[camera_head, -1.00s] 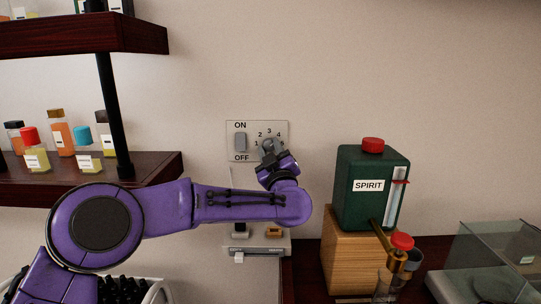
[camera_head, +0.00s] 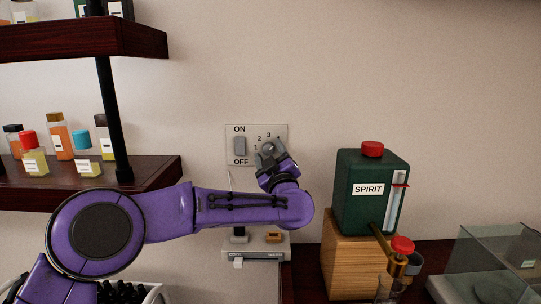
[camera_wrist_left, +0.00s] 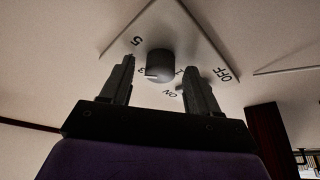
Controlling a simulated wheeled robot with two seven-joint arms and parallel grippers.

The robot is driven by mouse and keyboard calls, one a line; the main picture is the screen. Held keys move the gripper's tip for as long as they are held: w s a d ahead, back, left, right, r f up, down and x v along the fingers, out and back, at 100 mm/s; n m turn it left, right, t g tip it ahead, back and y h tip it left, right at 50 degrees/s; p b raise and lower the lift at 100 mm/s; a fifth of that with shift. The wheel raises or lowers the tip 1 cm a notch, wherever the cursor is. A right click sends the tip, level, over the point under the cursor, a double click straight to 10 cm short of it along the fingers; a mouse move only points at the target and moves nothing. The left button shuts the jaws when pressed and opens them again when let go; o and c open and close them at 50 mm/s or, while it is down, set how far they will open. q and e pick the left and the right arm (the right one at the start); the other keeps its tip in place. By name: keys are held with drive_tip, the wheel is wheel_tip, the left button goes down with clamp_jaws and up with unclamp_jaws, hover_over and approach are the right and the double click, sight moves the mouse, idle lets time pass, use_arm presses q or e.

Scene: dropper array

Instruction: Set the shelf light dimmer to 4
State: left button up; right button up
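The wall plate (camera_head: 256,129) holds a grey switch (camera_head: 240,146) between ON and OFF, and a dimmer dial with numbers around it. In the head view my left gripper (camera_head: 268,152) covers the dial knob and part of the scale. In the left wrist view the round dark knob (camera_wrist_left: 160,64) shows between the two open fingertips, with gaps on both sides. A pale mark on the knob's lower edge appears to point near the 3, but it is small. Labels 5, 3, 1, ON and OFF are readable there. My right gripper is not in view.
Wooden shelves with bottles (camera_head: 60,138) stand on the left. A green SPIRIT container (camera_head: 350,200) sits on a wooden block (camera_head: 345,265) at the right. A small grey device (camera_head: 255,252) is below the plate. The wall around the plate is clear.

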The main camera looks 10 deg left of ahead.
use_arm(q)
drive_tip(key=b+v, duration=0.4)
drive_tip(key=v, duration=0.6)
drive_tip(key=shift+s, duration=0.25)
drive_tip(key=shift+d+f, duration=0.1)
drive_tip(key=shift+f, duration=0.05)
